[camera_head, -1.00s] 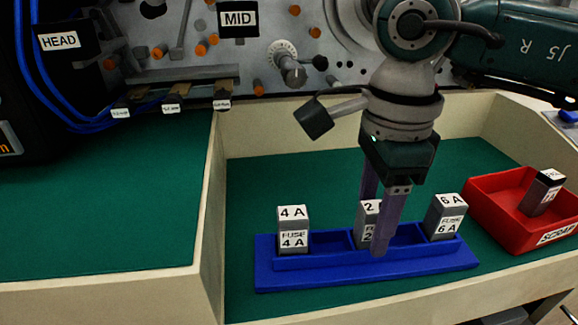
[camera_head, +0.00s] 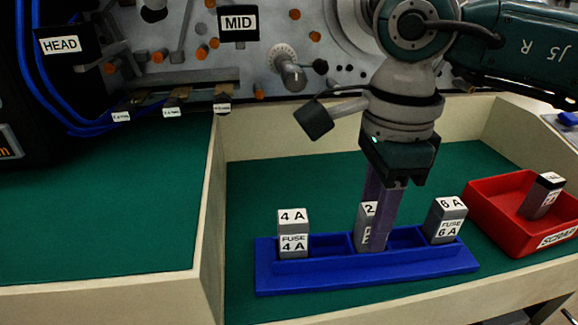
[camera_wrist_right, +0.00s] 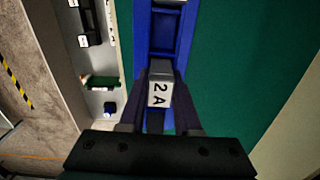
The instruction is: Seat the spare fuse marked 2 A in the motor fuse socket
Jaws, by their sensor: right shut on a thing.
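The fuse marked 2 A (camera_head: 363,228) is a grey block with white labels. It stands in a middle slot of the blue rack (camera_head: 365,278). My right gripper (camera_head: 378,235) comes down from above and is shut on it, hiding part of its front. In the right wrist view, the 2 A fuse (camera_wrist_right: 160,88) sits between the two fingers (camera_wrist_right: 158,110). The motor fuse socket cannot be made out for certain. My left gripper is not in view.
A 4 A fuse (camera_head: 293,235) and a 6 A fuse (camera_head: 445,220) stand in the same rack. A red scrap tray (camera_head: 490,207) with a dark fuse (camera_head: 540,197) stands at right. The panel above has HEAD (camera_head: 60,45) and MID (camera_head: 238,22) labels. Green mat at left is clear.

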